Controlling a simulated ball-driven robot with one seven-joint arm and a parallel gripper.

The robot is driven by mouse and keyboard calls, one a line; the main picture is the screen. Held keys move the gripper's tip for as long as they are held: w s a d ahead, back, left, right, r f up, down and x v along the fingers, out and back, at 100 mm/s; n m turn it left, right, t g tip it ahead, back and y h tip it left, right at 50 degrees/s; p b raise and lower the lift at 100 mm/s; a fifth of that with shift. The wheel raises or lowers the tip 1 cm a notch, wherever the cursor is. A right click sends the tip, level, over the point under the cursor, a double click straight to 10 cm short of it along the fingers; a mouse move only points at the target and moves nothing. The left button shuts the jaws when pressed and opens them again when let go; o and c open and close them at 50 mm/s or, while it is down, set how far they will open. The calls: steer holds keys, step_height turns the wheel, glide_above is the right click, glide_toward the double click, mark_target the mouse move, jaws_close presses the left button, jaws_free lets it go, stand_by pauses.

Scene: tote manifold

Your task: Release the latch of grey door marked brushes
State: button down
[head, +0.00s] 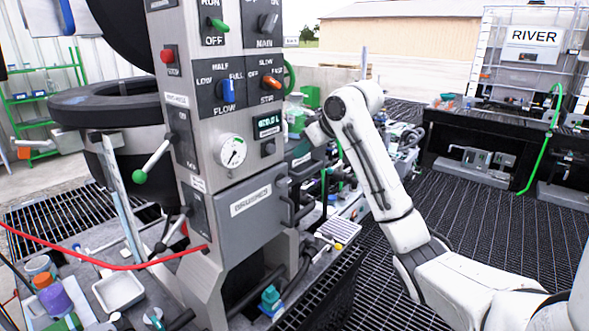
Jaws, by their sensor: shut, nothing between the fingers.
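The grey door (244,209) marked brushes is on the front of the grey machine column, below the round gauge. It looks closed, and its white label (250,201) sits near its top. Dark curved parts show along the door's right edge; I cannot tell which of them is the latch. My white arm comes in from the lower right and bends over at the top. My gripper (312,135) is at its end, right of the column and above the door's right edge. It is shut and holds nothing. Its fingertips are hard to make out against the dark clutter.
A green-knobbed lever (139,176) sticks out left of the column. A red cable (100,262) crosses the lower left. A white tray (119,290) and a purple bottle (54,296) stand on the bench there. Clutter lies behind my wrist. The grating at right is clear.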

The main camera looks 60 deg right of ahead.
mark_target(287, 177)
steer(key=w+f, duration=0.1)
steer(key=f, duration=0.1)
steer(key=f+p, duration=0.1)
steer(key=f, duration=0.1)
steer(key=w+f, duration=0.1)
steer(key=shift+w+d+f, duration=0.35)
steer(key=shift+f, duration=0.6)
steer(key=shift+w+d, duration=0.1)
